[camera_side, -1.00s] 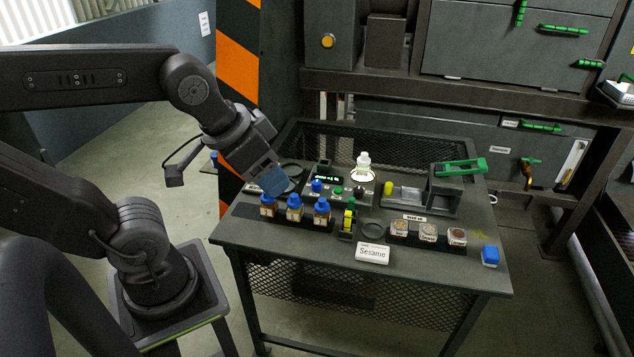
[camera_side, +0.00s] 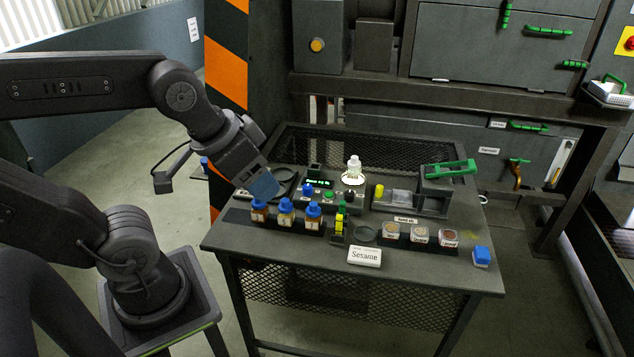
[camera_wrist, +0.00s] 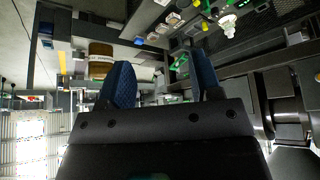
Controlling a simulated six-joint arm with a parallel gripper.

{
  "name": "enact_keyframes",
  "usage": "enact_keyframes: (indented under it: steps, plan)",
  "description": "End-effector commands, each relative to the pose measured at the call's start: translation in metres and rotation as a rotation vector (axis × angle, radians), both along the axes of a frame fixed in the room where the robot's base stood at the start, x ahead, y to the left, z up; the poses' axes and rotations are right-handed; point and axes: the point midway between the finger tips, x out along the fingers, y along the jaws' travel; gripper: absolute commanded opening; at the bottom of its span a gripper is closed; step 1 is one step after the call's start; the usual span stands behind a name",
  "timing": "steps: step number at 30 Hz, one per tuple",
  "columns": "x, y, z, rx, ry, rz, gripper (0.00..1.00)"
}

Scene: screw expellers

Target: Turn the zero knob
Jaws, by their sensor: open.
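A dark instrument with a lit green display (camera_side: 319,183) stands at the middle of the table. Along its front are a blue knob (camera_side: 307,191), a green button (camera_side: 329,196) and a dark knob (camera_side: 350,195); I cannot read which is the zero knob. A small white bottle (camera_side: 353,168) stands on the instrument's round pan. My gripper (camera_side: 264,185), with blue fingers, is above the table's left part, left of the knobs and apart from them. In the wrist view my gripper (camera_wrist: 163,82) is open, with nothing visible between the fingers.
Several amber bottles with blue caps (camera_side: 286,206) stand in a row just below and right of my gripper.

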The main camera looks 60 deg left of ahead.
Motion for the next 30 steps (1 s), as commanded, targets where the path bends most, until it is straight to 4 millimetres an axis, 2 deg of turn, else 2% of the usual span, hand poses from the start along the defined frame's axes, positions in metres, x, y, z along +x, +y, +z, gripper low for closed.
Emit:
enact_keyframes:
  steps: [5, 11, 16, 20, 24, 30]
  plan:
    - [0.021, 0.009, 0.007, 0.015, 0.035, 0.009, 0.59]
    - [0.084, 0.041, 0.013, 0.046, 0.134, 0.019, 0.59]
    - [0.141, 0.083, 0.002, 0.062, 0.221, 0.023, 0.59]
    - [0.181, 0.122, -0.020, 0.061, 0.288, 0.024, 0.59]
    - [0.216, 0.169, -0.053, 0.051, 0.358, 0.020, 0.59]
    - [0.246, 0.234, -0.113, 0.024, 0.442, 0.012, 0.59]
